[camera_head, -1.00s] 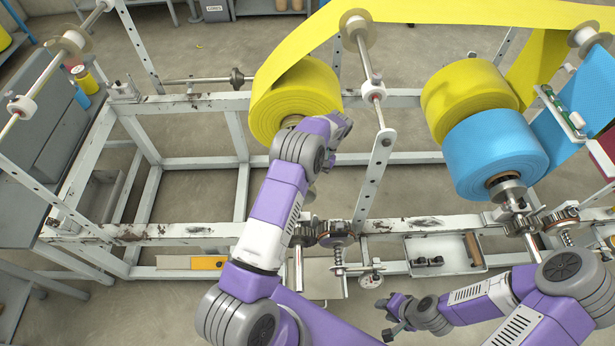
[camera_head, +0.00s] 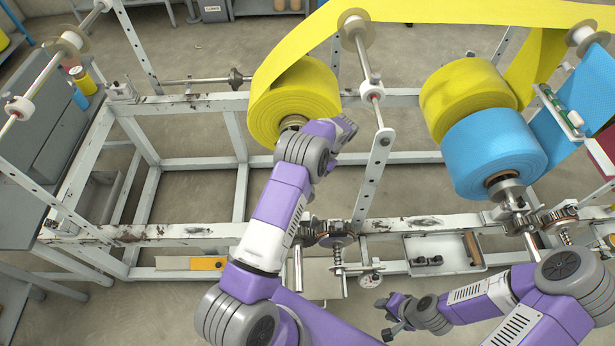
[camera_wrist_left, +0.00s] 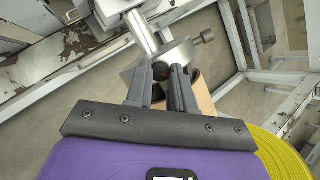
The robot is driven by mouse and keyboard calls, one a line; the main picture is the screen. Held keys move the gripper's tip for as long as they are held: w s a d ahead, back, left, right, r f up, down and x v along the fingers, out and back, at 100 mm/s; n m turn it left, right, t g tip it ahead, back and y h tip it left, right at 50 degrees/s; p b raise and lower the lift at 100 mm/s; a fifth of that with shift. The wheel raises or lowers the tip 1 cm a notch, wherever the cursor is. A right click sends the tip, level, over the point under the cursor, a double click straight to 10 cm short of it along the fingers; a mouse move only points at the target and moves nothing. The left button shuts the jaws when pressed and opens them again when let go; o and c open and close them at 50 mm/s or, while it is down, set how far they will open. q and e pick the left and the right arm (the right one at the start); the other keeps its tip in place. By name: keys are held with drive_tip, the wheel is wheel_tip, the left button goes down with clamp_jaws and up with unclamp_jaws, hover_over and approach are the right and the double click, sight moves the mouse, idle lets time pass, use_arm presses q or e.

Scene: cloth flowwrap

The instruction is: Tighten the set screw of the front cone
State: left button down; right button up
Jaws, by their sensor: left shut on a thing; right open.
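In the left wrist view the front cone (camera_wrist_left: 180,52) is a grey metal piece on a shaft (camera_wrist_left: 141,32), beside the brown core (camera_wrist_left: 205,98) of the yellow roll (camera_wrist_left: 284,152). My left gripper (camera_wrist_left: 162,78) is shut on a small dark round head at the cone, which looks like the set screw (camera_wrist_left: 162,70); the fingers partly hide it. A small knob on a stem (camera_wrist_left: 207,35) sticks out of the cone's far side. In the head view my left arm covers the cone and the fingertips. My right gripper (camera_head: 385,317) is open and empty at the lower right.
The yellow roll (camera_head: 285,110) hangs in the white frame (camera_head: 190,230), its web running up over a roller. A second yellow roll (camera_head: 465,92) and a blue roll (camera_head: 495,150) stand at right.

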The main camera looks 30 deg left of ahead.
use_arm(q)
drive_tip(key=c, duration=1)
unclamp_jaws()
drive_tip(key=shift+p+v, duration=0.45)
drive_tip(key=shift+v, duration=3.35)
